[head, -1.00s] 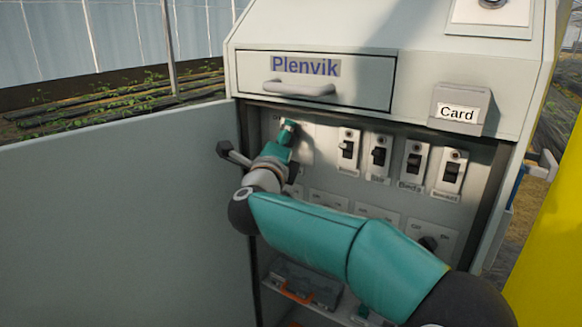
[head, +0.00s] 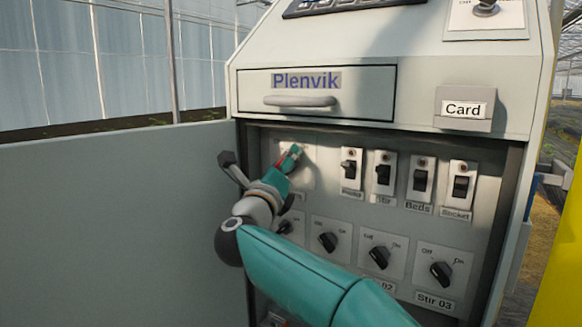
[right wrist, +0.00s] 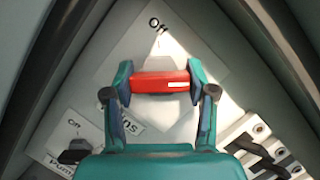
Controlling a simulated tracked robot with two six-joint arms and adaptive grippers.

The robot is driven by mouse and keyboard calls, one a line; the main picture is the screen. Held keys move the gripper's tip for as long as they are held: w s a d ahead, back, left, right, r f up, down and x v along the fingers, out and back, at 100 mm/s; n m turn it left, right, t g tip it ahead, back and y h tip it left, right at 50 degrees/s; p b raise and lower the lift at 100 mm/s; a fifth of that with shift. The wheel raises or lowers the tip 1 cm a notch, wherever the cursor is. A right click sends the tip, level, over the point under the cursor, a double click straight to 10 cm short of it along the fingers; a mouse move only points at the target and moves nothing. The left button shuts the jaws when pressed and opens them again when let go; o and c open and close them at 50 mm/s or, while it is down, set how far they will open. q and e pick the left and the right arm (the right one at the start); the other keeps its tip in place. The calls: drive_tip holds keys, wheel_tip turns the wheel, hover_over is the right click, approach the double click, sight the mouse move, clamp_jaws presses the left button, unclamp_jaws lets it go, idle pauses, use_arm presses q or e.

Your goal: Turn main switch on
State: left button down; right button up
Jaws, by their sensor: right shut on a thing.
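The main switch has a red handle (right wrist: 160,82) with a small white mark near one end. It sits on a pale plate (right wrist: 185,52) with the word "Off" beyond it in the right wrist view. My right gripper (right wrist: 160,84) is shut on the red handle, one finger at each end. In the head view, my right gripper (head: 289,162) reaches the upper left of the cabinet panel, and a sliver of the red handle (head: 288,159) shows between its fingers. The gripper hides much of the switch plate there. My left gripper is not in view.
To the right is a row of toggle switches, including "Beds" (head: 421,180) and "Socket" (head: 460,186). Rotary knobs sit below, including "Stir 03" (head: 441,273). A drawer (head: 350,88) marked "Plenvik" and a card holder (head: 465,109) are above. An open grey door (head: 110,215) stands left.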

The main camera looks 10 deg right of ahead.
drive_tip(key=shift+w+a+f, duration=0.1)
drive_tip(key=shift+a+f, duration=0.2)
drive_tip(key=shift+a, duration=0.15)
drive_tip(key=o, duration=1.1)
drive_tip(key=shift+o, duration=0.3)
drive_tip(key=shift+d+r, duration=0.15)
drive_tip(key=shift+s, duration=0.2)
drive_tip(key=v, duration=1.1)
drive_tip(key=shift+s+a, duration=0.2)
drive_tip(key=shift+s, duration=0.05)
